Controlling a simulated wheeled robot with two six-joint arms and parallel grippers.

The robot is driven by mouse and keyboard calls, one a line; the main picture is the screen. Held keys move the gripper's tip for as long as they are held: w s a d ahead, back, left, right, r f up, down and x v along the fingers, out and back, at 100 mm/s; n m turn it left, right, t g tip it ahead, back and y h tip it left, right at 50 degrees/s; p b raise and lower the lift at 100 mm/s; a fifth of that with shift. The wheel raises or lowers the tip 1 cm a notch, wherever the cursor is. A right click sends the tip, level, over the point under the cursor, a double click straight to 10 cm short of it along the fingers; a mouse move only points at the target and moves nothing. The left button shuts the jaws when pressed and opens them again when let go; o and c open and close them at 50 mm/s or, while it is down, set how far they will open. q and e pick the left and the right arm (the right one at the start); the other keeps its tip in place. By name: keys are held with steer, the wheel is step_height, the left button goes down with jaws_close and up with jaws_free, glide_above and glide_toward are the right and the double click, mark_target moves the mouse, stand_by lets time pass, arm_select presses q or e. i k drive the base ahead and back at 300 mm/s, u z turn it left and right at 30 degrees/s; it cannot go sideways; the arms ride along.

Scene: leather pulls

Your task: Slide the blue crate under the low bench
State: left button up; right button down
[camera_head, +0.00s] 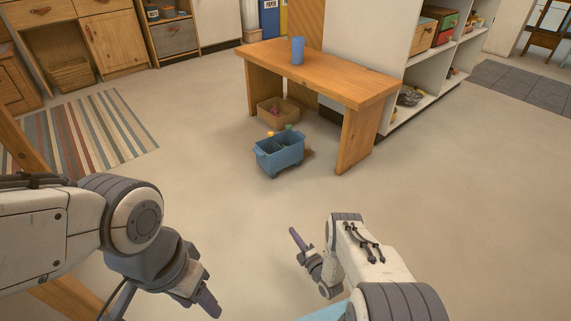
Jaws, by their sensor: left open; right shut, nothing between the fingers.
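The blue crate (279,155) stands upright on the floor at the front opening of the low wooden bench (318,72), between its two end panels. Most of the crate is out in front; I cannot tell whether its back edge is under the top. A few items with yellow and green tops stick up from it.
A brown box (277,111) with small items sits under the bench, behind the crate. A blue cup (298,50) stands on the bench top. A striped rug (85,135) lies at left, and white shelves (421,88) stand behind right. The floor in front is clear.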

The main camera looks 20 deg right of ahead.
mark_target(271, 164)
steer(key=i, duration=0.95)
steer(key=u, duration=0.05)
